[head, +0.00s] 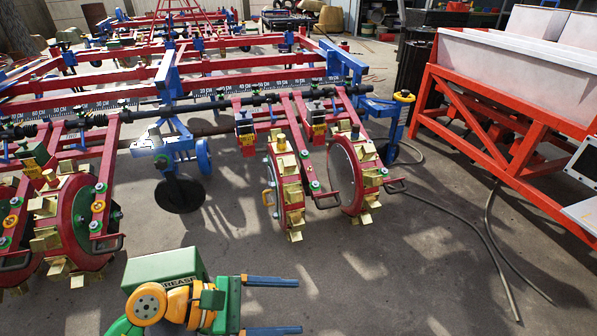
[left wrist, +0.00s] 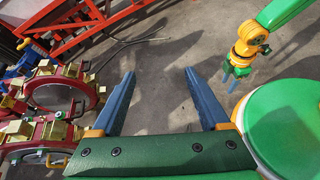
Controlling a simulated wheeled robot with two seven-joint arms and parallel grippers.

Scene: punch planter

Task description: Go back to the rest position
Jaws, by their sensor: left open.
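My left gripper (head: 292,306) is at the bottom of the head view, pointing right. Its two blue fingers are spread with nothing between them. In the left wrist view the same open fingers (left wrist: 159,74) have bare concrete floor beyond them. My right gripper (left wrist: 234,74) shows small at the upper right of that view, on a green and orange arm, fingers downward; its opening is too small to judge. The red punch planter (head: 110,85) stands ahead. Its punch wheels (head: 350,175) are apart from my left gripper in the head view.
A red frame with white hoppers (head: 520,70) stands at the right. A hose (head: 470,222) lies on the floor near it. Another punch wheel (head: 80,225) is at the left, near my left arm. The concrete floor (head: 400,270) at lower centre right is mostly clear.

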